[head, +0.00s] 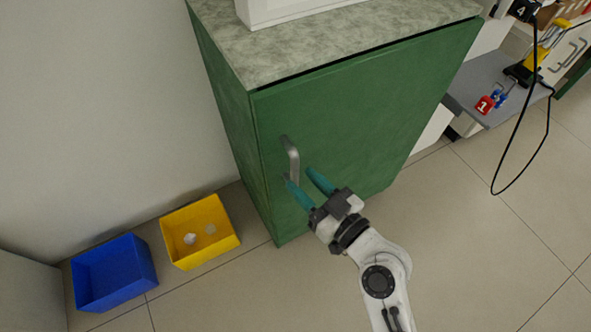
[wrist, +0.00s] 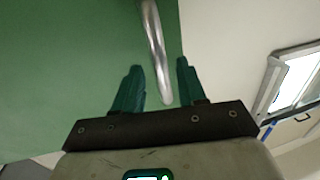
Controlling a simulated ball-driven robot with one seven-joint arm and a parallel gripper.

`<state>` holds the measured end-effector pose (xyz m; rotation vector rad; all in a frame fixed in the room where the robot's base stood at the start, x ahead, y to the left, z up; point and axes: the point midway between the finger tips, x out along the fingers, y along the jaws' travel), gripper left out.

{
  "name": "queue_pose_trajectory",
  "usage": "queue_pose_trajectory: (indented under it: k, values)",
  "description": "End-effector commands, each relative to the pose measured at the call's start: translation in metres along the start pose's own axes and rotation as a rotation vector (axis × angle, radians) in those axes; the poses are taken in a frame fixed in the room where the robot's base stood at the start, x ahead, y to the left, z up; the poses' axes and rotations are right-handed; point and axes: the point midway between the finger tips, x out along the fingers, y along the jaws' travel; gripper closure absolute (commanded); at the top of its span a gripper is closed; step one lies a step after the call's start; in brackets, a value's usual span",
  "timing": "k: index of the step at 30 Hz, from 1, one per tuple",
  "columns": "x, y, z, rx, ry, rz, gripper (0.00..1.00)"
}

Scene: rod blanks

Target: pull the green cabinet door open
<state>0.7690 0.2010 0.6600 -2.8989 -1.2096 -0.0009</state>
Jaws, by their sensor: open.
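The green cabinet door (head: 370,105) is the front face of a cabinet with a grey stone-like top, and it looks shut. Its metal bar handle (head: 291,160) is upright near the door's left edge. My gripper (head: 308,177) is open at the lower end of the handle, with teal fingers pointing at the door. In the wrist view the handle (wrist: 156,45) runs down between the two open fingertips (wrist: 160,66). The green door (wrist: 75,60) fills the left of that view. I cannot tell if a finger touches the handle.
A yellow bin (head: 200,232) with small pale items and a blue bin (head: 113,273) stand on the floor left of the cabinet. A grey shelf (head: 482,88) with numbered blocks and a hanging black cable (head: 521,128) are at the right. The tiled floor at the lower right is clear.

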Motion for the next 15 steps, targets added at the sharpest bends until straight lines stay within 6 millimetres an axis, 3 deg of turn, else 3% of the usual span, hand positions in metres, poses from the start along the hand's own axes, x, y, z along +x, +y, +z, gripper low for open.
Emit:
queue_pose_trajectory:
  k: [6,15]
  values:
    - [0.029,0.0,-0.001,-0.001,0.0,0.0,0.59]
    - [0.037,0.0,0.0,0.0,-0.001,0.0,0.59]
